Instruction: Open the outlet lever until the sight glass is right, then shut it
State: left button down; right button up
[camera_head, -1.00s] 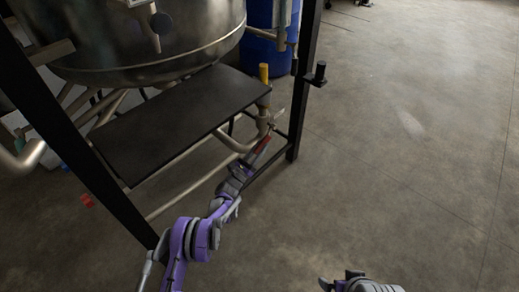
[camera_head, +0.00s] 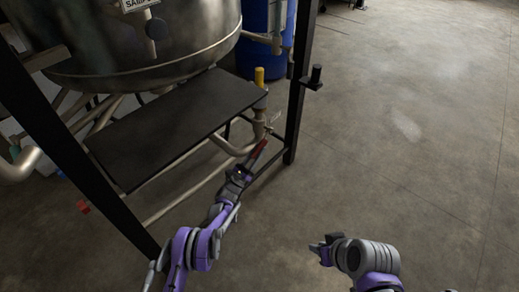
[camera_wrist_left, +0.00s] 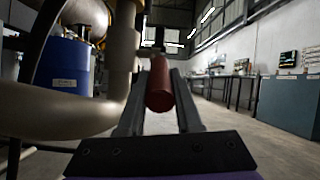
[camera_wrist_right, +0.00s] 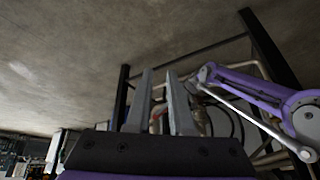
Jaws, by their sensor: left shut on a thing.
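The outlet lever has a red grip (camera_head: 257,152) and sits on the pipework under the front corner of the dark platform. My left gripper (camera_head: 246,169) is shut on the lever's red grip. In the left wrist view the red grip (camera_wrist_left: 159,86) lies between the two fingers, beside a thick bent pipe. A yellow upright cylinder (camera_head: 259,76) stands on the pipe above the lever; I cannot tell whether it is the sight glass, and no level can be read. My right gripper (camera_head: 318,247) is empty, and its fingers stand apart in the right wrist view (camera_wrist_right: 160,100).
A steel vessel (camera_head: 150,50) hangs above the dark platform (camera_head: 165,125). Black frame posts (camera_head: 299,90) stand either side. A blue drum (camera_head: 258,50) is behind. A second red handle (camera_head: 83,207) is low at left.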

jog(key=w+a+n+y, duration=0.1)
jog(key=w+a+n, duration=0.1)
jog(key=w, duration=0.3)
jog(key=w+a+r+n+t+y, duration=0.1)
jog(key=w+a+n, duration=0.1)
jog(key=w, duration=0.4)
jog(key=w+a+r+n+y, duration=0.1)
jog(key=w+a, duration=0.3)
jog(key=w, duration=0.1)
jog(key=shift+w+n+t+y, duration=0.35)
jog(key=shift+n+t+y, duration=0.05)
grip_shut()
jog(key=n+t+y, duration=0.3)
jog(key=n, duration=0.2)
send_over(260, 149)
jog(key=s+a, duration=0.2)
jog(key=s, duration=0.1)
notch_tip(260, 149, down, 8)
jog(key=shift+d+r, duration=0.1)
jog(key=shift+d, duration=0.05)
jog(key=shift+w+d+f, duration=0.25)
jog(key=shift+f, duration=0.3)
jog(key=shift+w+d+f, duration=0.2)
jog(key=shift+d+f, duration=0.05)
jog(key=shift+f, duration=0.3)
jog(key=shift+w+d+f, duration=0.15)
jog(key=shift+d+f, duration=0.2)
jog(key=shift+f, duration=0.3)
